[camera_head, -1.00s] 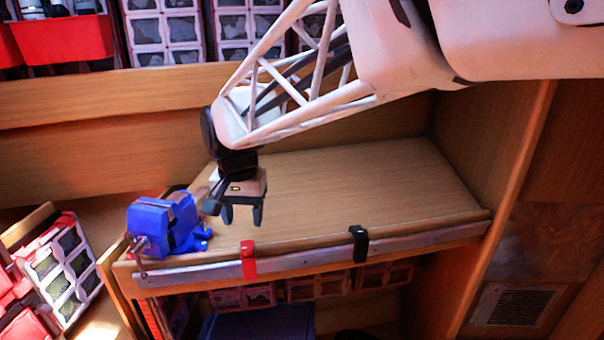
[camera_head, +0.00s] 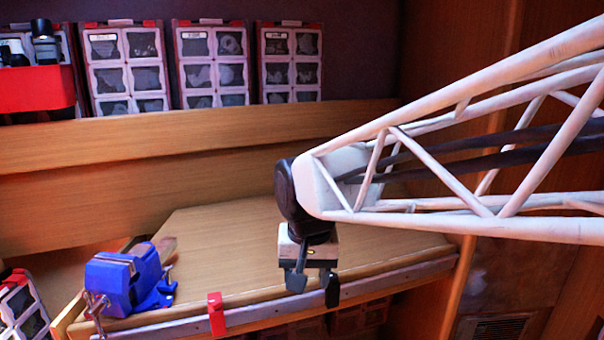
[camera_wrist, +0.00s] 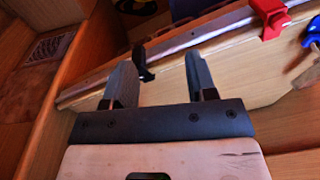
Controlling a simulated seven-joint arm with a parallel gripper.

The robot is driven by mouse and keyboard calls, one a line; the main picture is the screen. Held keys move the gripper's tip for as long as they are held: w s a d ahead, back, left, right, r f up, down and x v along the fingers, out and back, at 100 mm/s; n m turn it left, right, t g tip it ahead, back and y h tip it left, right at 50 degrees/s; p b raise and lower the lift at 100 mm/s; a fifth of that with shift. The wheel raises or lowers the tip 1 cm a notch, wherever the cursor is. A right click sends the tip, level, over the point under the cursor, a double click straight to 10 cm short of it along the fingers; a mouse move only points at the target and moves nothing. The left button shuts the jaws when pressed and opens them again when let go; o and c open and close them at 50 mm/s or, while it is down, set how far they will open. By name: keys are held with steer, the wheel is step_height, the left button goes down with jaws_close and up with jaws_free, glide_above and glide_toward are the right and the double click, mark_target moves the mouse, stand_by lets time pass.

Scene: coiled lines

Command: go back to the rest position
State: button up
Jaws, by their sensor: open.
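My gripper (camera_head: 310,278) hangs from my white lattice arm over the wooden bench top (camera_head: 220,240), near its front edge, fingers down. In the wrist view its two grey fingers (camera_wrist: 160,78) stand wide apart with nothing held between them. The black clip (camera_head: 332,291) on the metal front rail (camera_head: 385,281) shows just behind the fingers in the head view. In the wrist view the black clip (camera_wrist: 144,64) appears between the fingers but beyond them. I cannot tell the exact gap.
A blue vise (camera_head: 130,280) stands on the bench's left end. A red clip (camera_head: 216,314) sits on the rail left of the gripper. A wooden back ledge (camera_head: 190,135) with drawer cabinets (camera_head: 213,65) and a red bin (camera_head: 36,95) stands behind. The bench middle is clear.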

steer(key=s+d+f, duration=0.2)
steer(key=s+d, duration=0.5)
steer(key=d, duration=0.2)
steer(key=s+d+f+t, duration=0.1)
steer(key=s+d+f, duration=0.1)
steer(key=s+d, duration=0.5)
steer(key=shift+d+t+h, duration=0.3)
steer(key=shift+d, duration=0.55)
steer(key=shift+w, duration=0.1)
stand_by(0.4)
